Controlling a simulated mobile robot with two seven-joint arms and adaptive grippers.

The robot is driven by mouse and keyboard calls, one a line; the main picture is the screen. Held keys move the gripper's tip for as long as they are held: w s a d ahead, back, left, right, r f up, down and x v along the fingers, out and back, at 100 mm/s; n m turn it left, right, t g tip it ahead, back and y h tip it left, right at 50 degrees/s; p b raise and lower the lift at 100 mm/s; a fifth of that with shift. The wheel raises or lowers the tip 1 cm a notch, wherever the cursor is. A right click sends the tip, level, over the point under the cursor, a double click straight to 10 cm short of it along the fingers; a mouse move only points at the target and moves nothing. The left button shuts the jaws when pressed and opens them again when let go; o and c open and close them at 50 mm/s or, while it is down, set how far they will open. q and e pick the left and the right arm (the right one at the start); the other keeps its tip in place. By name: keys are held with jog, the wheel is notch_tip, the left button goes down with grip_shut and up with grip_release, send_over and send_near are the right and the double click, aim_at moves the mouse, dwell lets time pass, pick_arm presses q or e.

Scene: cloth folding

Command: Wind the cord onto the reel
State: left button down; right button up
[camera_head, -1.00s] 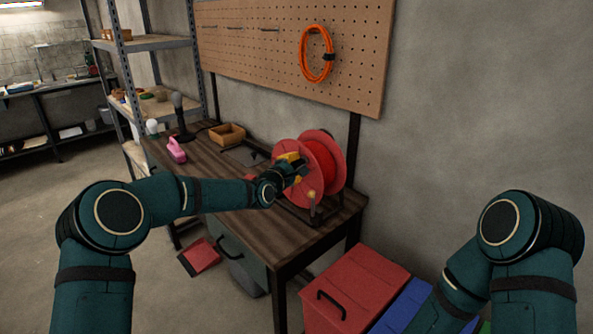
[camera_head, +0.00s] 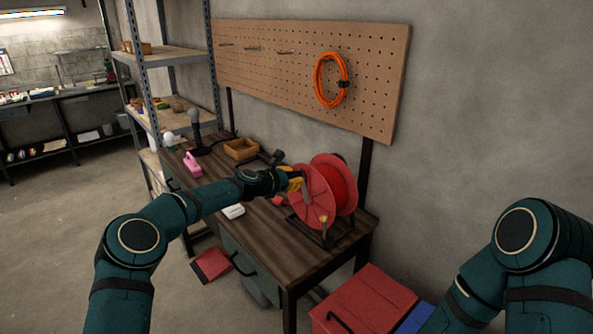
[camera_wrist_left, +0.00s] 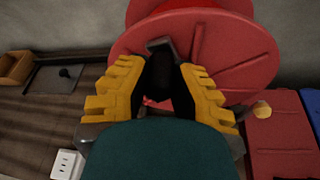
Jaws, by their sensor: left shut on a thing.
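The red reel (camera_head: 317,205) stands upright in a dark stand at the right end of the workbench. Red cord (camera_head: 342,182) shows between its two flanges. A crank knob (camera_head: 323,220) sticks out low on the near flange; a pale knob (camera_wrist_left: 262,110) also shows in the left wrist view. My left gripper (camera_head: 299,180) reaches the reel's left side, with its yellow fingers (camera_wrist_left: 165,62) closed around a narrow grey part, apparently the stand's upright; the contact is partly hidden. My right gripper is outside the views; only my right arm shows at lower right.
The workbench (camera_head: 285,255) also carries a white power strip (camera_head: 233,211), a pink bottle (camera_head: 193,163) and a wooden box (camera_head: 241,148). An orange coil (camera_head: 331,80) hangs on the pegboard (camera_head: 375,85). A red bin (camera_head: 375,300) stands at the bench's right, on the floor.

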pick_arm(q)
jog(key=shift+w+a+f+n+g+h+p, duration=0.15)
jog(key=shift+w+a+n+g+h+p, duration=0.35)
jog(key=shift+p, duration=0.6)
jog(key=shift+f+n+p, duration=0.3)
jog(key=shift+n+p, duration=0.1)
jog(key=shift+p, duration=0.05)
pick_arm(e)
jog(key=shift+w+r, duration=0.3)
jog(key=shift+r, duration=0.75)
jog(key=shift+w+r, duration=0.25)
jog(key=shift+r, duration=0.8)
pick_arm(q)
jog(key=shift+f, duration=0.1)
jog(key=c, duration=0.7)
grip_release()
jog(key=shift+w+d, duration=0.1)
jog(key=shift+c, duration=0.2)
jog(key=v, duration=1.2)
